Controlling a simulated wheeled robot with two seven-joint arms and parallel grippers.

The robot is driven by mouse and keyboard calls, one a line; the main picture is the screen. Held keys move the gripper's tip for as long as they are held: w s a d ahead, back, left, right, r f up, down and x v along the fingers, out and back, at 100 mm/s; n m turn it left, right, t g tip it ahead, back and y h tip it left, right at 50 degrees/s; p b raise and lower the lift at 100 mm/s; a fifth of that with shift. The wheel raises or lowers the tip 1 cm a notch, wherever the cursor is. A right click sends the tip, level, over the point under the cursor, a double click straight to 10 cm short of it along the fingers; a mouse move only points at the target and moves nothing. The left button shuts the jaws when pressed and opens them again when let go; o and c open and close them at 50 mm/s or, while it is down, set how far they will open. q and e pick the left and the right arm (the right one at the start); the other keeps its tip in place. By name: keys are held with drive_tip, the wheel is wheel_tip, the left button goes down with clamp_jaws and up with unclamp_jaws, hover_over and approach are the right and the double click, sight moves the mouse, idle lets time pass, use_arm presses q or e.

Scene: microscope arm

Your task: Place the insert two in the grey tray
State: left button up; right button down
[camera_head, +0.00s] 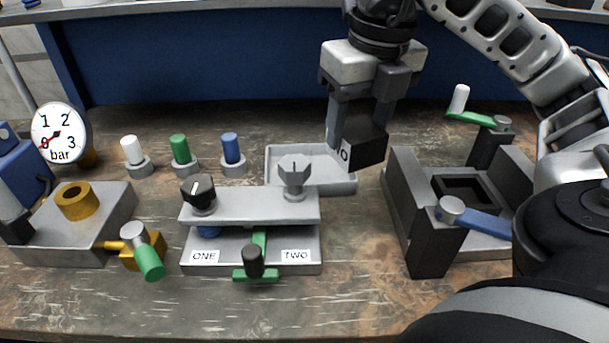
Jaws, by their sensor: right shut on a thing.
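Insert two (366,150) is a dark block with a white label on its left face, of which the end of "TWO" shows. My right gripper (362,118) points down and is shut on it, with a finger on each side. The block appears over the right end of the grey tray (338,186), a shallow light-grey box behind the two-slot fixture. Whether the block touches the tray cannot be told. The part of the tray floor that shows looks empty. My left gripper is not in view.
The fixture (250,207) with ONE and TWO labels and knobs stands before the tray, its silver knob overlapping it. A dark clamp frame (428,230) with blue and green levers stands right. White, green and blue pegs (232,150) stand left; a gauge (59,133) is far left.

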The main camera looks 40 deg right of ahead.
drive_tip(key=w+d+f, duration=0.1)
drive_tip(key=w+f, duration=0.2)
drive_tip(key=w, duration=0.1)
drive_tip(key=w+d+f, duration=0.1)
drive_tip(key=w+f, duration=0.2)
drive_tip(key=w, duration=0.1)
drive_tip(key=w+d+f+p, duration=0.1)
drive_tip(key=w+f, duration=0.2)
drive_tip(key=w, duration=0.2)
drive_tip(key=shift+d+f, duration=0.2)
drive_tip(key=shift+d, duration=0.2)
drive_tip(key=shift+w+d+f, duration=0.1)
drive_tip(key=shift+w+f, duration=0.05)
drive_tip(key=shift+f, duration=0.75)
drive_tip(key=shift+w+f, duration=0.15)
drive_tip(key=shift+f, duration=0.75)
drive_tip(key=shift+f, duration=0.2)
drive_tip(key=c, duration=0.5)
unclamp_jaws()
drive_tip(key=shift+s, duration=0.1)
